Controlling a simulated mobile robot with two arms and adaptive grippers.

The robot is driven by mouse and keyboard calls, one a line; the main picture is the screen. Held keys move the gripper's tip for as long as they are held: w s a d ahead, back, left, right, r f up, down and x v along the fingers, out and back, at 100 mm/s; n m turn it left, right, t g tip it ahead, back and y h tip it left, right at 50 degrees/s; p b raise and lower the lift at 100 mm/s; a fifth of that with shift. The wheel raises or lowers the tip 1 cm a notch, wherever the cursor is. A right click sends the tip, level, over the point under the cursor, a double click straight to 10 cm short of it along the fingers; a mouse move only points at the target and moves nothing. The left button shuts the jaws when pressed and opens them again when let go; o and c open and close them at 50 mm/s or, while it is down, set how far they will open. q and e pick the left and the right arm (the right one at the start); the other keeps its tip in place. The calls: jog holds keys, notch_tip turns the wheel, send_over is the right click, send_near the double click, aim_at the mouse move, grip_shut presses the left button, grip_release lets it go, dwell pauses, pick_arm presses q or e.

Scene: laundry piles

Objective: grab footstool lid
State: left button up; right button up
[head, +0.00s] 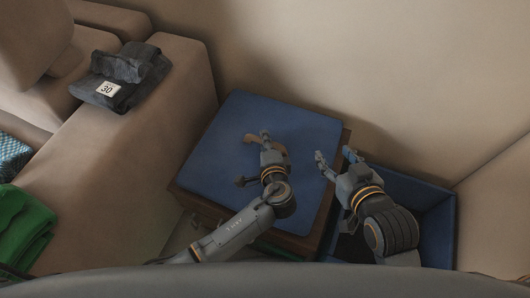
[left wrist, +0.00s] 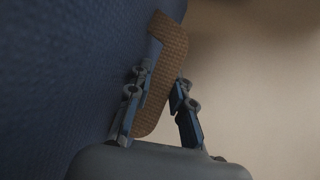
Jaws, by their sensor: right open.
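The footstool lid (head: 226,131) is a blue padded square top, lying on a dark brown box-like base. A brown woven strap (head: 279,148) stands up from the lid. My left gripper (head: 258,137) is over the lid at this strap. In the left wrist view, the strap (left wrist: 164,60) passes between the two fingers of my left gripper (left wrist: 160,88), close to both; whether they press on it is unclear. My right gripper (head: 334,160) is open and empty, just right of the lid's right edge.
A blue open bin (head: 436,212) stands right of the footstool, partly under my right arm. A beige sofa (head: 185,85) is at the left, with folded dark clothing (head: 128,72) marked 30 on its arm. Green cloth (head: 25,225) lies at the lower left. Beige walls close off the back and right.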

pick_arm(q)
grip_shut()
jog(key=shift+r, duration=0.15)
dwell(0.4)
